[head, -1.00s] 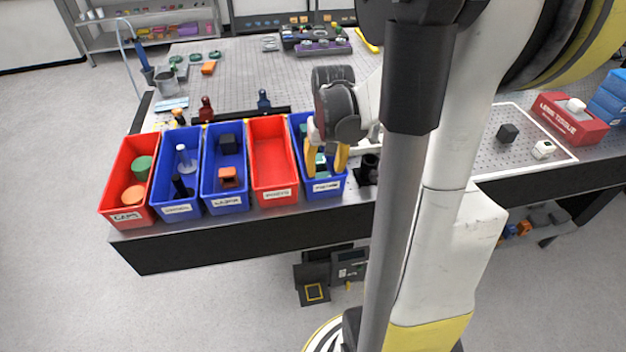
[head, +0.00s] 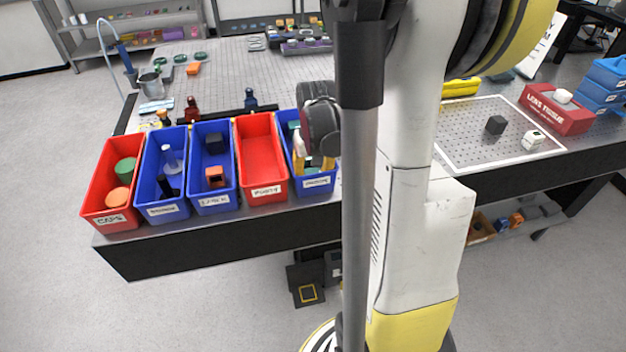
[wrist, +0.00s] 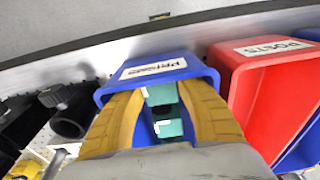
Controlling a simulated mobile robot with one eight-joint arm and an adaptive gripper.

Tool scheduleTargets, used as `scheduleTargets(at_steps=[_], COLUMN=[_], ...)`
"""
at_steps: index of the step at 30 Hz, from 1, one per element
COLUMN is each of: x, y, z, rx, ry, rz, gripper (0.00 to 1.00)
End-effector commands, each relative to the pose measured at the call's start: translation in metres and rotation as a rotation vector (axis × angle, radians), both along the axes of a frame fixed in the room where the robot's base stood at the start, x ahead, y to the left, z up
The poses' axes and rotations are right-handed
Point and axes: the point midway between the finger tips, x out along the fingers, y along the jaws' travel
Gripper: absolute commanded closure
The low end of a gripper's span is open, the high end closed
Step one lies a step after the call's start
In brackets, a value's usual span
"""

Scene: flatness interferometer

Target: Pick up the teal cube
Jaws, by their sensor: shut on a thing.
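My gripper (wrist: 161,97) reaches into a blue bin (wrist: 190,64) with its two yellow fingers. The fingers are shut on a teal cube (wrist: 160,95), which sits between the tips in the wrist view. A second teal piece (wrist: 170,129) shows between the fingers, closer to my palm in the picture. In the head view my gripper (head: 313,164) is over the rightmost blue bin (head: 316,183), partly hidden by my own arm. Whether the cube is clear of the bin floor cannot be told.
A red bin (head: 262,160) stands directly left of the blue one, with more bins (head: 111,200) along the table's front edge. Black round parts (wrist: 70,123) stand beside the blue bin. A white-framed area (head: 480,150) with a dark cube (head: 495,124) lies to the right.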

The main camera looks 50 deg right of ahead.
Motion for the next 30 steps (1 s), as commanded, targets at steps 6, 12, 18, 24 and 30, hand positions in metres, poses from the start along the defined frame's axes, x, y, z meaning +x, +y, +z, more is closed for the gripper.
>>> scheduleTargets(at_steps=[6,12,18,24,30], x=[0.0,0.0,0.0,0.0,0.0], y=[0.0,0.0,0.0,0.0,0.0], z=[0.001,0.03,0.074,0.097,0.1], rx=[0.0,0.0,0.0,0.0,0.0], ry=[0.0,0.0,0.0,0.0,0.0], rz=[0.0,0.0,0.0,0.0,0.0], gripper=[1.0,1.0,1.0,1.0,1.0])
